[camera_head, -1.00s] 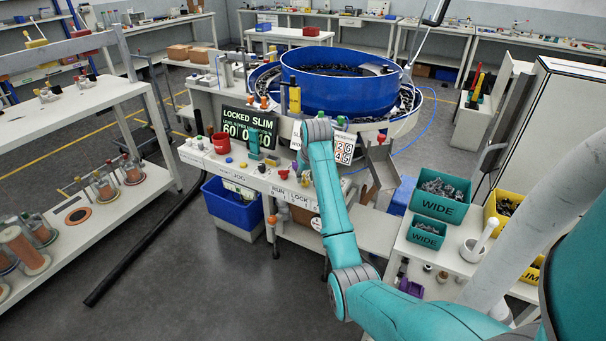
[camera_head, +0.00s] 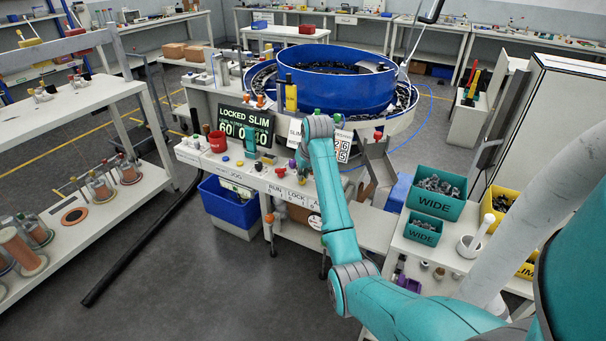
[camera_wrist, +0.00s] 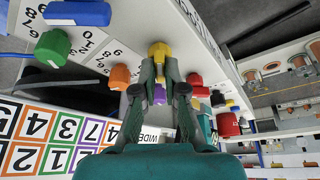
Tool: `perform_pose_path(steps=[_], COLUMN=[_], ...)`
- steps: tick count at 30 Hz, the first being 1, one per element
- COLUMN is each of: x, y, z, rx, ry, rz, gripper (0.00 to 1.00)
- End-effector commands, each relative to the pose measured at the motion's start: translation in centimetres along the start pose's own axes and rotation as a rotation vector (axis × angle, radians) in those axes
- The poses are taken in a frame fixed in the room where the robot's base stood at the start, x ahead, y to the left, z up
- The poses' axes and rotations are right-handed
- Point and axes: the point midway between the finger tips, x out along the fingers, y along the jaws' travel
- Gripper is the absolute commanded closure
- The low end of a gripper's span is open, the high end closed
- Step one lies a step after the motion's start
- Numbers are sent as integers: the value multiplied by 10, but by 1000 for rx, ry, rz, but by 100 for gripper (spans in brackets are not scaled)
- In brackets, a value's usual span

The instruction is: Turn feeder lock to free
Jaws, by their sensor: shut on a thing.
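A yellow knob (camera_wrist: 159,50) on the white control panel (camera_wrist: 205,40) is at the top middle of the wrist view. My gripper (camera_wrist: 160,70) reaches up to it, with its two fingers closed around the knob's near end. The knob's pointing direction is hard to tell. In the head view, the white console (camera_head: 225,165) has "RUN" and "LOCK" lettering on its front edge. My arm hides part of the console there. A dark display (camera_head: 244,124) reads "LOCKED SLIM".
Orange (camera_wrist: 120,77), green (camera_wrist: 52,47) and red (camera_wrist: 196,80) knobs stand close by my fingers. A number board (camera_wrist: 55,140) is at lower left. A blue bowl feeder (camera_head: 335,85) stands behind the console. Teal "WIDE" bins (camera_head: 436,206) are at right.

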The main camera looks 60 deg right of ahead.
Motion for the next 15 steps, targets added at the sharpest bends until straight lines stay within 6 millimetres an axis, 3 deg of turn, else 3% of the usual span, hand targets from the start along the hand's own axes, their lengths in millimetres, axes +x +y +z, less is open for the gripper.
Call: perform_pose_path(steps=[15], x=[1], y=[5], z=[-1], rx=[-431], ry=[-1], rz=[-180], gripper=[100])
